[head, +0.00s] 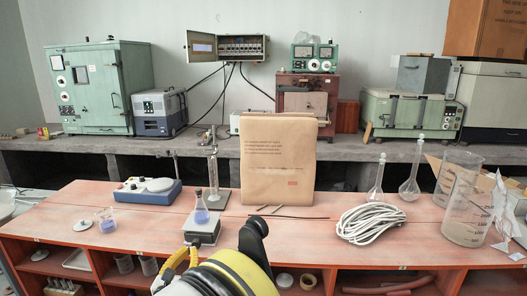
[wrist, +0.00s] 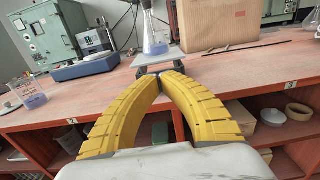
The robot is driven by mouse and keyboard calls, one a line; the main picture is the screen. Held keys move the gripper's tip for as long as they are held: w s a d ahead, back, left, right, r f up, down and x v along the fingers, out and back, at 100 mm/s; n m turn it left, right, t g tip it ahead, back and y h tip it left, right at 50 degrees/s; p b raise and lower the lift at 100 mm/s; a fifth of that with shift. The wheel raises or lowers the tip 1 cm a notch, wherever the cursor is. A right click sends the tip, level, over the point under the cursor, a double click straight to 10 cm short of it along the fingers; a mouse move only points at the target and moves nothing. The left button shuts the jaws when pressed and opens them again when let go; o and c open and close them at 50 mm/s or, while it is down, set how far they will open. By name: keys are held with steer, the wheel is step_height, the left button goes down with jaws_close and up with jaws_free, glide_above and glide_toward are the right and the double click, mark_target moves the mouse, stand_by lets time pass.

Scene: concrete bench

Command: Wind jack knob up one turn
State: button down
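The lab jack (head: 203,230) stands near the front edge of the bench, its plate carrying a conical flask (head: 201,214) of bluish liquid. In the wrist view the jack plate (wrist: 160,57) is just beyond my fingertips, with the flask (wrist: 155,38) upright on it. My gripper (head: 192,247) reaches the jack's front from the near side. In the wrist view the yellow fingers of my gripper (wrist: 159,77) arch inward and come together at the jack's front, shut where the knob sits. The knob itself is hidden by the fingertips.
A blue stirrer (head: 148,191) and a beaker (head: 106,224) stand left of the jack. A paper bag (head: 278,160) stands behind right, with a thin dark rod (head: 288,216) before it. A coiled cable (head: 370,223), flasks (head: 411,184) and a large beaker (head: 463,205) are farther right.

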mark_target(195, 241)
steer(key=shift+w+d, duration=0.2)
steer(key=shift+w, duration=2.55)
steer(key=shift+a+f+b, duration=0.1)
steer(key=shift+a+b, duration=0.1)
steer(key=shift+b, duration=1.05)
steer(key=shift+a+r, duration=0.1)
steer(key=shift+r, duration=0.1)
steer(key=shift+r, duration=0.15)
steer(key=shift+s+r, duration=0.1)
steer(key=s, duration=0.6)
steer(key=shift+w+d+f+m+g+y+p, duration=0.1)
steer(key=shift+w+d+m+g+y+p, duration=0.35)
steer(key=shift+w+m, duration=0.45)
steer(key=shift+w+d+f+m+g+y+p, duration=0.15)
steer(key=shift+w+d+m+g+y+p, duration=0.15)
steer(key=shift+w+m+p, duration=0.6)
steer(key=shift+w+d+f+m+g+y+p, duration=0.1)
steer(key=shift+w+d+m+g+y+p, duration=0.3)
steer(key=shift+w, duration=0.85)
